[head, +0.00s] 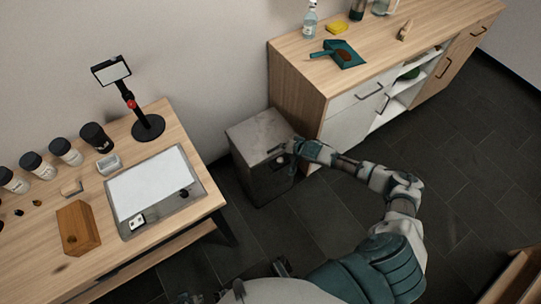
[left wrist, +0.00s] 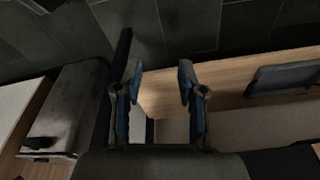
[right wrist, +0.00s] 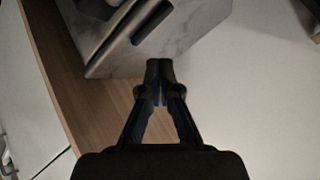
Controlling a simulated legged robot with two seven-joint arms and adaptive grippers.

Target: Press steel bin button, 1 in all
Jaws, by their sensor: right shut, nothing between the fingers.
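The steel bin (head: 258,133) is a grey box standing on the floor between the table and the cabinet in the head view. Its upper part also shows at the top of the right wrist view (right wrist: 195,35), with a dark bar on it. I cannot tell for sure which part is the button. My right gripper (head: 287,157) is at the bin's upper front edge, on the side towards the cabinet. In the right wrist view its closed fingertips (right wrist: 159,68) are empty and appear close to the bin; contact is unclear. My left gripper (left wrist: 160,75) is open and empty in the left wrist view.
A wooden table (head: 190,142) on the left holds a phone stand (head: 149,124), a tray (head: 200,190), a wooden block (head: 78,228) and several jars. The wooden cabinet (head: 298,92) stands close beside the bin. Dark tiled floor (head: 310,215) in front of the bin is free.

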